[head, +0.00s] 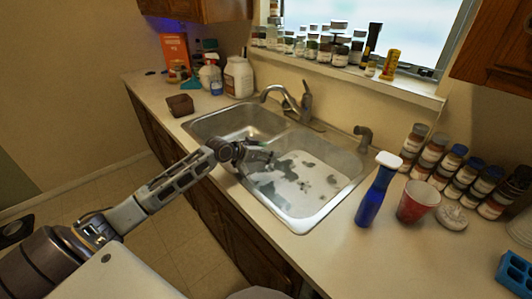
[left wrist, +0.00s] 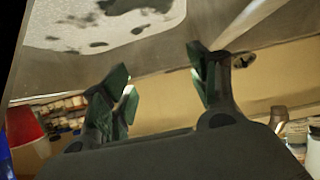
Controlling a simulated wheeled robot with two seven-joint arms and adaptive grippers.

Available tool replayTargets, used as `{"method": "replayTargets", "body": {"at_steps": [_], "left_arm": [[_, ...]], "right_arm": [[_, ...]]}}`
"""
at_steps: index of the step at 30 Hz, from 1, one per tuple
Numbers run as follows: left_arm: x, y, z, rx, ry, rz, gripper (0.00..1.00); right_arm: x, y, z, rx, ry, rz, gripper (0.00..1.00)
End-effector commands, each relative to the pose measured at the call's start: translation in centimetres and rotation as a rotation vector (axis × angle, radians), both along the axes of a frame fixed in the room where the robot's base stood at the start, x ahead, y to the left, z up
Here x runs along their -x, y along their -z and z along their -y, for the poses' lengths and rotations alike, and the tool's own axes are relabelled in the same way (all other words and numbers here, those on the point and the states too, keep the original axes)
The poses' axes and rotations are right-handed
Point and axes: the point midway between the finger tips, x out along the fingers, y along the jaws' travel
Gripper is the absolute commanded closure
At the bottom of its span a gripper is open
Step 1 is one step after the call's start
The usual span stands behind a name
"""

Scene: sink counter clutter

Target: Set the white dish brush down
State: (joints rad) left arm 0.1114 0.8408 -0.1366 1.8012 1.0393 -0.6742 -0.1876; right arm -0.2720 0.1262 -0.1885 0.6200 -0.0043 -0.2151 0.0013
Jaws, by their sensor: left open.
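I cannot make out a white dish brush in either view. My left gripper (head: 268,157) is over the near left part of the right sink bowl (head: 345,165), close to the divider. In the left wrist view the two green-padded fingers of this gripper (left wrist: 160,76) stand wide apart. Nothing shows between them. The right bowl holds whitish, foamy-looking water with dark patches. The left sink bowl (head: 228,122) looks empty. My right gripper is not in view.
A blue bottle with a white top (head: 371,198), a red cup (head: 417,202) and several jars (head: 436,157) stand right of the sink. A faucet (head: 290,103) rises behind it. A brown block (head: 180,105) and a white jug (head: 238,78) stand left.

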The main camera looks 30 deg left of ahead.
Motion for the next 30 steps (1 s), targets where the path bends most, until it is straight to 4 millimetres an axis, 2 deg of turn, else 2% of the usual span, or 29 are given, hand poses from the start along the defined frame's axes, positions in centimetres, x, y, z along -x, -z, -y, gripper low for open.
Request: {"method": "replayTargets", "body": {"at_steps": [9, 18, 30], "left_arm": [[0.0, -1.3, 0.0, 0.000, 0.000, 0.001, 0.40], [1.6, -2.0, -0.8, -0.001, -0.001, -0.002, 0.40], [3.8, -3.3, -1.7, 0.000, -0.001, -0.001, 0.40]], "right_arm": [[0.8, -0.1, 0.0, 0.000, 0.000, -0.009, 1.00], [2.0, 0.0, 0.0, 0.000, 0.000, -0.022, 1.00], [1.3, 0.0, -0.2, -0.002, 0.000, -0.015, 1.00]]}}
